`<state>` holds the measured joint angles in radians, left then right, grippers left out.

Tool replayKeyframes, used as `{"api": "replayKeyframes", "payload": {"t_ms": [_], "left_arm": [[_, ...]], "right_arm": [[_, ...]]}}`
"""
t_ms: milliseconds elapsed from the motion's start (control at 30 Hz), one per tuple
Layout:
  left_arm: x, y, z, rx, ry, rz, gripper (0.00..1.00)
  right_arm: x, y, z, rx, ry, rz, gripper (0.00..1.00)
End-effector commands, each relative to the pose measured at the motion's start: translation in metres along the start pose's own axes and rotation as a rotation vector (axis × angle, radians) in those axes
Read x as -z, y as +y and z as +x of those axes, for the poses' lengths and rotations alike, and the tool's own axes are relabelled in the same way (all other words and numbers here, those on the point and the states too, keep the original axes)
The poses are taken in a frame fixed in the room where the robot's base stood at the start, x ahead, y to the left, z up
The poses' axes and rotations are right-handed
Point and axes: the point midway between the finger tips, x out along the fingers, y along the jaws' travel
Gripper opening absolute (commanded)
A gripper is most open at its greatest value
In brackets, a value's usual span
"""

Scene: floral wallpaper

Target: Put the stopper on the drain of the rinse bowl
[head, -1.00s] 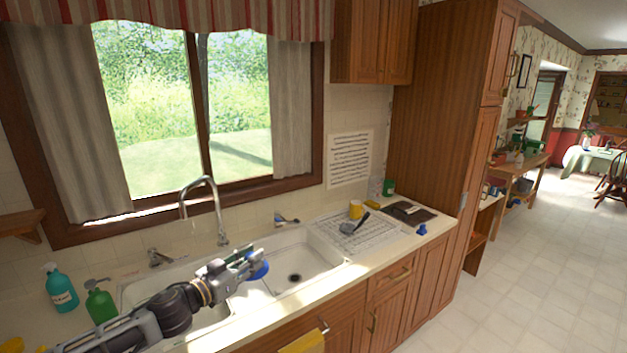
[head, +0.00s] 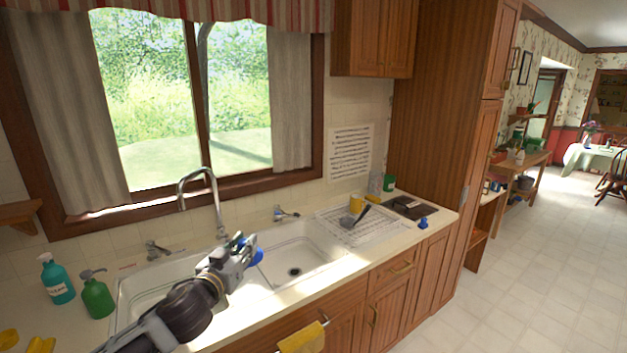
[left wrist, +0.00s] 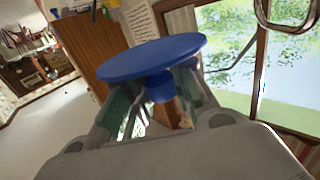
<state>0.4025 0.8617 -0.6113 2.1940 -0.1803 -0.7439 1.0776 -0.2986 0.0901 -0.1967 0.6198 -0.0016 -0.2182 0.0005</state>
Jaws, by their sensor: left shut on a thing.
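My left gripper (head: 244,252) is shut on the blue stopper (head: 257,254) and holds it in the air above the sink, near the divider between the bowls. In the left wrist view the stopper (left wrist: 152,58) shows as a wide round disc with a narrower stem between the fingers (left wrist: 158,95). The right-hand sink bowl (head: 318,255) has a dark round drain (head: 294,271), uncovered, to the right of and below the stopper in the picture. The left-hand bowl (head: 140,290) is partly hidden by my left arm. My right gripper is not in view.
A tall curved faucet (head: 218,205) stands behind the sink. A teal bottle (head: 58,281) and a green bottle (head: 96,297) stand at left. A yellow cloth (head: 302,338) hangs at the front.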

Motion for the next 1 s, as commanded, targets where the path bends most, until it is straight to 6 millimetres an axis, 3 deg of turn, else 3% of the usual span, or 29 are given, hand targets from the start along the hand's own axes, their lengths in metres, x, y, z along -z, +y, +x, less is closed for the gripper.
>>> {"api": "replayKeyframes", "payload": {"t_ms": [233, 1000], "left_arm": [[-0.027, -0.010, -0.008, 0.051, -0.003, -0.004, 0.00], [-0.122, -0.034, -0.032, 0.168, -0.004, -0.012, 0.00]], "right_arm": [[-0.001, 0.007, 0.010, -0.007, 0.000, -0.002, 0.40], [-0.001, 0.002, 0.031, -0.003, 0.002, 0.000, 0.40]]}}
